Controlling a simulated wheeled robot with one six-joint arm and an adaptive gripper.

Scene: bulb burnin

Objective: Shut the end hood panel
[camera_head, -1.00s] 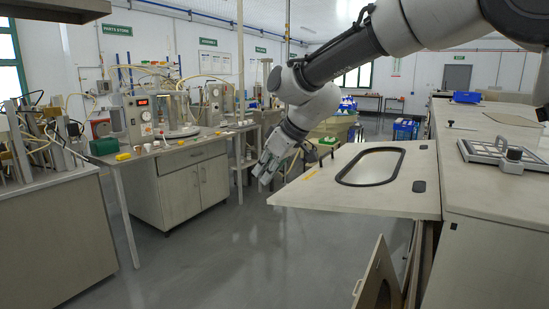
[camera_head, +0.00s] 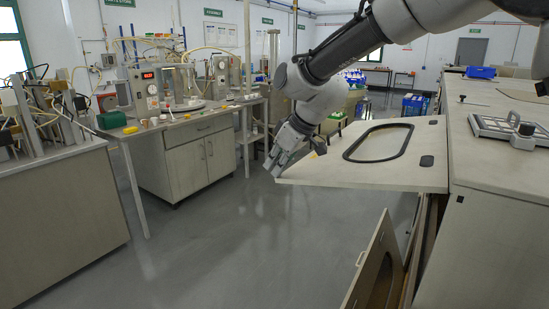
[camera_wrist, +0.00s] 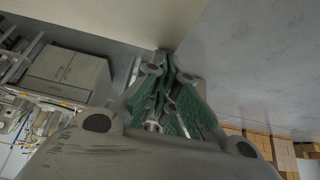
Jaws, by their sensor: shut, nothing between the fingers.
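A pale flat panel with a dark-rimmed oval window (camera_head: 330,172) sticks out roughly level from the left side of the bench on the right; it looks to be the end hood panel. A dark latch-like piece is near its right side. My gripper (camera_head: 276,167) is shut and empty at the panel's outer left corner, pointing down. The head view does not show clearly whether it touches the edge. In the wrist view, my green-padded fingers (camera_wrist: 168,65) are together, beside a pale surface (camera_wrist: 125,18) that is probably the panel.
The right bench (camera_head: 500,180) carries a framed fixture (camera_head: 510,130) and a blue bin (camera_head: 481,72). Left benches (camera_head: 60,190) hold equipment. The grey floor (camera_head: 230,240) between is clear.

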